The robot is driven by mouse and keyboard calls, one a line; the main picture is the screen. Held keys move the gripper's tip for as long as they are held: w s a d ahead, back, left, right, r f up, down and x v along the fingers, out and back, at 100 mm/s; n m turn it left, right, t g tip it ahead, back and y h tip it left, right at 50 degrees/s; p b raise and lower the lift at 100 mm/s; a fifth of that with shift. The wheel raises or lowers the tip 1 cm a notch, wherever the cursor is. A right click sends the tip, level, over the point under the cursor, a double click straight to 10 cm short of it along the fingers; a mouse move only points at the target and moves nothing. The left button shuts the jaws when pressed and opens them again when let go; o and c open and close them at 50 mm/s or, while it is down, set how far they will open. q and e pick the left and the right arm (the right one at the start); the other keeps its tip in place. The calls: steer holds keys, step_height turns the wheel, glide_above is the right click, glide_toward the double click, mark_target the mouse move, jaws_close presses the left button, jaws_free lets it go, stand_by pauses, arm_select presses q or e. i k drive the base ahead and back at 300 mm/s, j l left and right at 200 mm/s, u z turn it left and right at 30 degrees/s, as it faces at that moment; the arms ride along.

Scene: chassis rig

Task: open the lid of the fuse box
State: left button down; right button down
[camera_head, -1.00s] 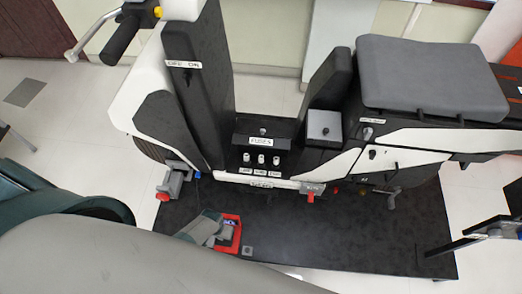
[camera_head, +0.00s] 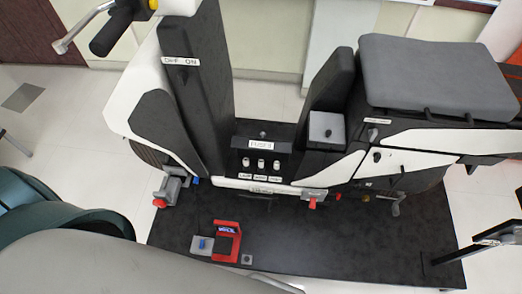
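The fuse box (camera_head: 263,130) is a black box low in the middle of the black and white vehicle-like rig, between two upright black panels. Its front carries a white label (camera_head: 260,144) that appears to read FUSES. Its lid looks shut. Several small white round-topped parts (camera_head: 261,163) stand in a row in front of it, above small white labels. Neither gripper shows; only my large grey and teal arm links fill the lower left. Nothing of mine touches the fuse box.
A red holder (camera_head: 229,242) with a grey block and blue button sits on the black platform (camera_head: 340,240). A grey box with a black knob (camera_head: 326,130) stands right of the fuse box, beside a grey seat (camera_head: 432,77). The platform front is mostly clear.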

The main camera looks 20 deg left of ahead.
mark_target(252, 142)
steer(key=k+l, duration=0.25)
steer(key=k, duration=0.2)
steer(key=k+l, duration=0.3)
steer(key=k, duration=0.2)
